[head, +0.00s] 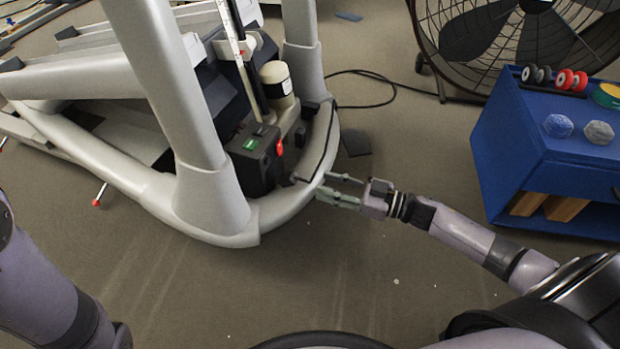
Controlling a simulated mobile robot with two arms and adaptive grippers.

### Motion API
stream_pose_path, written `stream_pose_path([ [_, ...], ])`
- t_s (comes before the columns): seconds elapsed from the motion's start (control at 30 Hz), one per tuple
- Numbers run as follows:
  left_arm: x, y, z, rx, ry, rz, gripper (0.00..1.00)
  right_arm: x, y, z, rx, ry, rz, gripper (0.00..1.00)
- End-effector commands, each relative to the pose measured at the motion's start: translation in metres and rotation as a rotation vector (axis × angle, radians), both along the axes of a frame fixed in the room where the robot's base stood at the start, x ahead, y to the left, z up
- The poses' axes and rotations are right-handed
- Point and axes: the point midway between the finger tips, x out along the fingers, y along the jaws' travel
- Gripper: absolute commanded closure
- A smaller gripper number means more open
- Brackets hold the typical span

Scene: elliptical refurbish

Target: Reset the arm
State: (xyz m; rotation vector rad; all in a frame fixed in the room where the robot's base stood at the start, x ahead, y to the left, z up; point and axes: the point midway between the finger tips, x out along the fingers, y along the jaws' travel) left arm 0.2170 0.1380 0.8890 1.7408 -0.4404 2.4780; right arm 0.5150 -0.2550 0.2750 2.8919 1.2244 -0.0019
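My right arm comes in from the right. Its gripper (333,188) points left, with its two fingers spread apart and nothing between them. It is beside the right end of the elliptical machine's curved grey base (290,205); I cannot tell if it touches the base. A black box with a green switch and a red knob (257,155) sits on the machine just left of the gripper. Part of my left arm shows at the lower left; its gripper is outside the view.
A blue shelf unit (505,150) with small dumbbells (568,80) and faceted balls (557,126) stands at the right. A large black fan (520,35) is behind it. A black cable (375,76) runs across the floor. The brown floor in front is mostly clear.

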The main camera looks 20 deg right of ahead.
Motion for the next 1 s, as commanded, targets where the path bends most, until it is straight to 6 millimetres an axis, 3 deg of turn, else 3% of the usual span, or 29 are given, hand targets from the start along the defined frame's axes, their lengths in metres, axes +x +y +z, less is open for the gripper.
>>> stream_pose_path([
  [0.23,0.0,0.0,0.0,0.0,0.001,0.0,1.0,-0.016,-0.016,0.0,0.001,-0.001,0.0,0.65],
  [0.77,0.001,0.0,0.0,0.0,0.002,0.0,1.0,-0.016,-0.016,0.001,0.002,-0.002,0.001,0.65],
  [0.87,0.006,0.0,0.002,0.0,0.018,0.0,1.0,-0.02,-0.003,0.014,0.022,-0.026,0.014,0.65],
  [0.97,0.02,0.001,0.004,-0.002,0.059,-0.002,1.0,-0.03,0.03,0.048,0.076,-0.097,0.044,0.65],
  [1.0,0.028,0.001,0.004,-0.003,0.082,-0.003,1.0,-0.036,0.047,0.068,0.107,-0.14,0.058,0.65],
])
